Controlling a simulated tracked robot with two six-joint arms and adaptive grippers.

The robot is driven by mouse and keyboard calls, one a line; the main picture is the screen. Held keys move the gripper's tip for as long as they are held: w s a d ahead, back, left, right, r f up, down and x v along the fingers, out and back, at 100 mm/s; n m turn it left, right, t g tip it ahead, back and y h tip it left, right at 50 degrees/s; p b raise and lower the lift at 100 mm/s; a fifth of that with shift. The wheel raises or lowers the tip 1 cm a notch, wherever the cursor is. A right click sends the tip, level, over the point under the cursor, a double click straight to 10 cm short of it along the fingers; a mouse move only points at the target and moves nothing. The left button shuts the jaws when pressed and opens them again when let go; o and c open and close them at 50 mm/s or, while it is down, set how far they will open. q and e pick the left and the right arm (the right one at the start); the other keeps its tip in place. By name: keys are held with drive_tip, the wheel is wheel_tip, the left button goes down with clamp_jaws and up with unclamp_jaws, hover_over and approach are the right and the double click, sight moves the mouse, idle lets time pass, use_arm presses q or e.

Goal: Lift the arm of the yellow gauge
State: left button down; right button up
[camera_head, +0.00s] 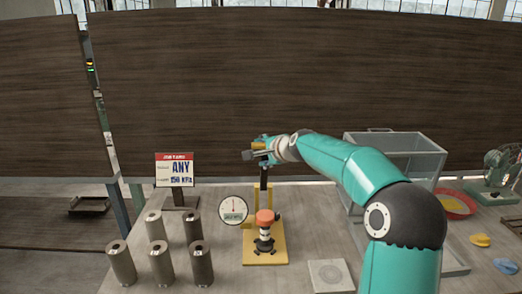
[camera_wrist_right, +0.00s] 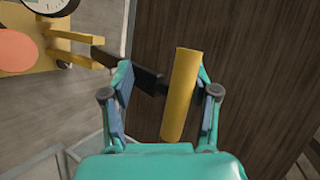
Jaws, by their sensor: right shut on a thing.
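The yellow gauge (camera_head: 281,250) stands on the table with a yellow base, a round white dial (camera_head: 233,210) at its left and an orange-red round top (camera_head: 265,217) on its middle post. Its black arm (camera_head: 264,178) stands steeply up behind the post, with a yellow handle (camera_head: 258,146) at its upper end. My right gripper (camera_head: 262,153) is at that handle, shut on it. In the right wrist view the yellow handle (camera_wrist_right: 180,95) lies between the fingers, and the black bar (camera_wrist_right: 150,80) runs to it from the left. My left gripper is not in view.
Several grey cylinders (camera_head: 162,263) stand left of the gauge, before a sign (camera_head: 174,170) reading ANY and 150 KPA. A clear-walled box (camera_head: 408,146) stands right, partly behind my right arm. A red bowl (camera_head: 455,204) and a green fan (camera_head: 497,170) are further right.

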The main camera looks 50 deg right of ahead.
drive_tip(key=v, duration=1)
drive_tip(key=shift+r, duration=0.35)
drive_tip(key=shift+s, duration=0.1)
